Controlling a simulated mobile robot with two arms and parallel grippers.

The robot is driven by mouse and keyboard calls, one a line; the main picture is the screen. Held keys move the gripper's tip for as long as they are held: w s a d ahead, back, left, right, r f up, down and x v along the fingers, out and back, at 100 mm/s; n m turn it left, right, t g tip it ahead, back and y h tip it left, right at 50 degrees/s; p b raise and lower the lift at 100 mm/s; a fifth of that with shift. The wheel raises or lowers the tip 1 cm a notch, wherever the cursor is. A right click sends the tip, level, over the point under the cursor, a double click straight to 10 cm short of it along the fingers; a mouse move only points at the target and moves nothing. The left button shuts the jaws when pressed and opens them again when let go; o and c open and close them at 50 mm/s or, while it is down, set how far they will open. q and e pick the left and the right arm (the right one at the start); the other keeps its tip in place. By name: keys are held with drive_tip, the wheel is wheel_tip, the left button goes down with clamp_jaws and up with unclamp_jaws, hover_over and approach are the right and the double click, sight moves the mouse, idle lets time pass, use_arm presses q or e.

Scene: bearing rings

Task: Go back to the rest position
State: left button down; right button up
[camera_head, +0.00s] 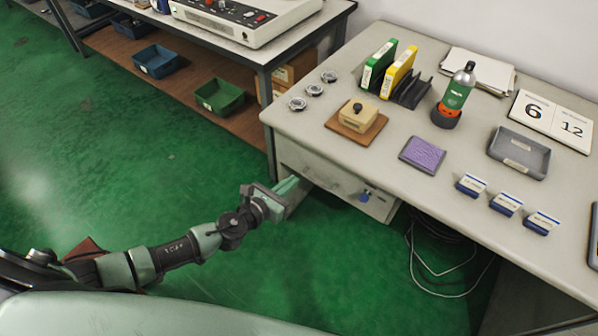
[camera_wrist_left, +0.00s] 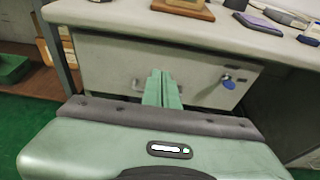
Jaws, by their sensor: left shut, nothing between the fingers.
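My left gripper (camera_head: 289,184) is shut and empty, its green fingertips together. It is in front of the desk's drawer, below the near left edge of the desk top. In the left wrist view the closed fingers (camera_wrist_left: 162,88) show in front of the pale drawer front (camera_wrist_left: 205,72), over part of its handle. I cannot tell whether they touch it. A key with a blue tag (camera_wrist_left: 229,82) hangs at the drawer's right side. Three metal bearing rings (camera_head: 314,90) lie in a row at the desk's left edge. My right gripper is not in view.
The desk (camera_head: 380,200) holds a wooden block on a board (camera_head: 357,121), green and yellow binders, a bottle, a purple pad (camera_head: 422,155), a grey tray (camera_head: 519,153) and small label stands. A bench (camera_head: 245,50) with bins stands behind left. Green floor (camera_head: 120,160) is clear at left. Cables lie under the desk.

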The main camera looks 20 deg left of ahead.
use_arm(q)
drive_tip(key=s+a+f+n+g+y, duration=0.2)
drive_tip(key=s+a+f+n, duration=0.15)
drive_tip(key=f+n, duration=0.35)
drive_tip(key=s+a+f+n+g+y, duration=0.1)
drive_tip(key=s+a+f+n+g, duration=0.15)
drive_tip(key=s+f+n, duration=0.5)
drive_tip(key=s+a+f+n+g+y, duration=0.15)
drive_tip(key=a+f+n, duration=0.25)
drive_tip(key=f, duration=0.5)
drive_tip(key=s+d+f+n+g, duration=0.1)
drive_tip(key=s+f+n, duration=0.4)
drive_tip(key=s, duration=0.6)
drive_tip(key=s+d+f+n+g, duration=0.1)
drive_tip(key=s+f+n+g, duration=0.2)
drive_tip(key=s+n, duration=0.4)
drive_tip(key=s+d+f+n+g, duration=0.2)
drive_tip(key=s+f+n, duration=0.4)
drive_tip(key=s, duration=0.9)
drive_tip(key=shift+s+f+n+g, duration=0.2)
drive_tip(key=shift+f+n+g, duration=0.2)
drive_tip(key=shift+n, duration=0.15)
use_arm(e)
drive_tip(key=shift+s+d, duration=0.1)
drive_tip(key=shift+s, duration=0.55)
use_arm(q)
drive_tip(key=shift+r+y, duration=0.1)
drive_tip(key=shift+y, duration=0.15)
